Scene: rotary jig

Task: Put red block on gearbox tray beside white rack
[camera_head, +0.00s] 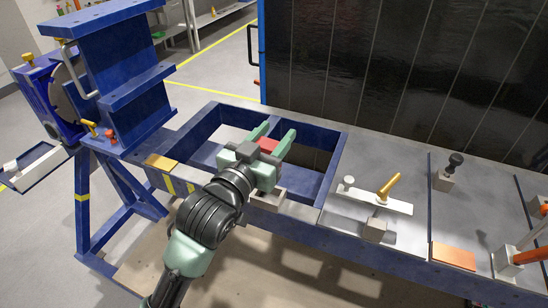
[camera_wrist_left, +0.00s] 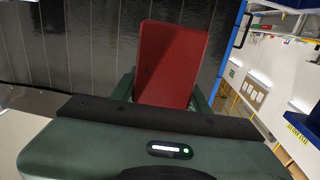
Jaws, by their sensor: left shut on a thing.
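My left gripper (camera_head: 276,136) reaches over the blue-framed opening in the bench. It is shut on the red block (camera_head: 268,145), which shows between its green fingers. In the left wrist view the red block (camera_wrist_left: 172,62) stands out large beyond the palm, between the fingers. A shallow white and blue tray (camera_head: 36,166) sits at the far left; I cannot tell whether it is the gearbox tray or the white rack. My right gripper is not in view.
A blue jig frame (camera_head: 125,60) with a round opening stands at the left. A dark panel (camera_head: 400,70) rises behind the bench. A white plate with a yellow handle (camera_head: 389,187), a black knob (camera_head: 455,160) and an orange pad (camera_head: 453,256) are on the right.

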